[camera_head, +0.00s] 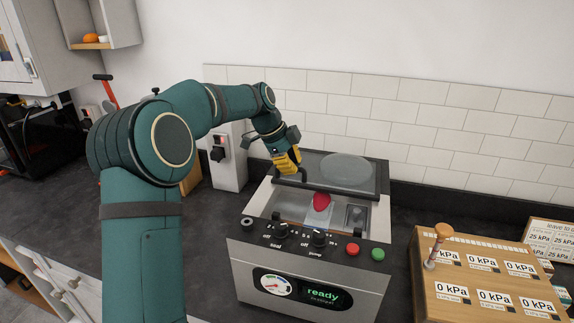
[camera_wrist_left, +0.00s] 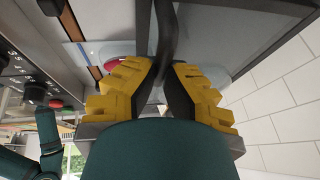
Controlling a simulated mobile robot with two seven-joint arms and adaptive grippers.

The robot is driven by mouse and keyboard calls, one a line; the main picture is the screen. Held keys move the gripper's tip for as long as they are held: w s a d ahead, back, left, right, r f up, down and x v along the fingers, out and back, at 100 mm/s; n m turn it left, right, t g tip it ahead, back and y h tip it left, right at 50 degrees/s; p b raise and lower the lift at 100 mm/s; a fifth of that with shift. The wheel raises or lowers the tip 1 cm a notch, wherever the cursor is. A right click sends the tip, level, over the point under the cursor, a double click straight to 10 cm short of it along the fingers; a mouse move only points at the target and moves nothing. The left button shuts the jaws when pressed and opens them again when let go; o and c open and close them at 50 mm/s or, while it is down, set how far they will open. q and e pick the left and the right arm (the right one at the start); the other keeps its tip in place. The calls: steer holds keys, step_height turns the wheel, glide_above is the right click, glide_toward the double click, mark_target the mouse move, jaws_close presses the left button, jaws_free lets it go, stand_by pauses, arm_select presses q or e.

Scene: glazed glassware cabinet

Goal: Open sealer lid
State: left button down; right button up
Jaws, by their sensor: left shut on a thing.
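The sealer (camera_head: 305,255) is a steel box on the counter with knobs, a red and a green button, and a display reading "ready". Its dark-framed glass lid (camera_head: 348,168) stands raised at the back, so the chamber is exposed. A red item (camera_head: 321,201) lies in the chamber. My left gripper (camera_head: 287,161) is at the left front of the lid, shut on the dark lid handle. In the left wrist view, the yellow fingers (camera_wrist_left: 163,85) close around the dark handle bar (camera_wrist_left: 167,35). My right gripper is not in view.
A wooden board (camera_head: 490,275) with several "0 kPa" labels and an upright peg is right of the sealer. A wall socket box (camera_head: 228,155) stands behind left. A tiled wall (camera_head: 420,130) closes off the back. Dark counter is free left of the sealer.

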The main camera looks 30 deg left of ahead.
arm_select(q)
steer(key=shift+w+a+f+p, duration=0.15)
steer(key=shift+w+p, duration=0.15)
steer(key=shift+w, duration=0.3)
steer(key=shift+w+a+f+p, duration=0.1)
steer(key=shift+w+p, duration=0.2)
steer(key=shift+w, duration=0.25)
steer(key=c, duration=1)
jaws_free()
steer(key=shift+w, duration=0.1)
steer(key=shift+r, duration=0.2)
steer(key=v, duration=1.2)
steer(key=shift+f, duration=0.15)
